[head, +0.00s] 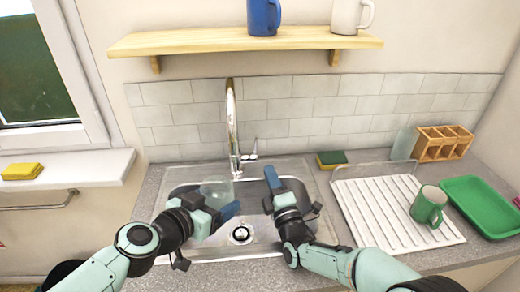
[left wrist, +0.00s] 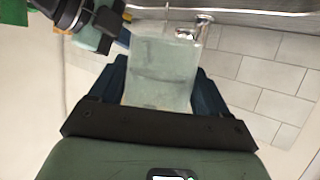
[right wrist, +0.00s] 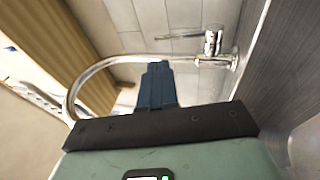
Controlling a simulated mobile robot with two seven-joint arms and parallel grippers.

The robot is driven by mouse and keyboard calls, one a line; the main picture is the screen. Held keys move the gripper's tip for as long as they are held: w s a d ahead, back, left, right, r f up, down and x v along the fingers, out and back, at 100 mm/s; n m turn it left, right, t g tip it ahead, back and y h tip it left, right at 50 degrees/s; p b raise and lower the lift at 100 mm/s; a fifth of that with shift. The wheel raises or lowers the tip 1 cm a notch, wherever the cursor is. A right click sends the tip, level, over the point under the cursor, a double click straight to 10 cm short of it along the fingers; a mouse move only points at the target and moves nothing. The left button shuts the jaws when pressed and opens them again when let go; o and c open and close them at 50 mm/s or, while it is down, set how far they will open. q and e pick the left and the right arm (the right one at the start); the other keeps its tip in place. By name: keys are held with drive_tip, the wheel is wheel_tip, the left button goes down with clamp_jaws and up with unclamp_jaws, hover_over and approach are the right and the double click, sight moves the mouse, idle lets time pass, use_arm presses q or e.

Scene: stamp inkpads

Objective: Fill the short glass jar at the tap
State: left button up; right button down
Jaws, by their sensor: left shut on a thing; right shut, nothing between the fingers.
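The short glass jar (head: 215,188) is clear and held over the sink, just below and left of the tap (head: 231,110). My left gripper (head: 214,202) is shut on it. In the left wrist view the jar (left wrist: 163,65) sits between the two blue fingers; I cannot tell whether it holds water. My right gripper (head: 271,178) is shut and empty, over the sink to the right of the tap's lever (head: 250,155) and apart from it. In the right wrist view the closed fingers (right wrist: 157,85) point toward the tap's spout (right wrist: 85,80) and lever (right wrist: 212,42). No stream of water shows.
The sink's drain (head: 240,234) lies below the grippers. A white drying rack (head: 375,218) with a green mug (head: 428,205) stands right, beside a green tray (head: 482,205). A sponge (head: 331,159) lies behind the sink. A wooden shelf (head: 240,41) with mugs hangs above.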

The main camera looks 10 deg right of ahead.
sight(257, 140)
use_arm(q)
drive_tip(key=shift+r, duration=0.1)
use_arm(e)
drive_tip(key=x, duration=0.9)
drive_tip(key=shift+w+a+f, duration=0.1)
drive_tip(key=shift+w+f, duration=0.1)
drive_tip(key=shift+w, duration=0.25)
drive_tip(key=shift+w+r, duration=0.4)
drive_tip(key=shift+w, duration=0.05)
use_arm(q)
drive_tip(key=shift+s, duration=0.1)
use_arm(e)
drive_tip(key=shift+w+r+g+h, duration=0.3)
drive_tip(key=shift+w+r+g, duration=0.05)
drive_tip(key=shift+w+g, duration=0.35)
drive_tip(key=shift+s, duration=0.1)
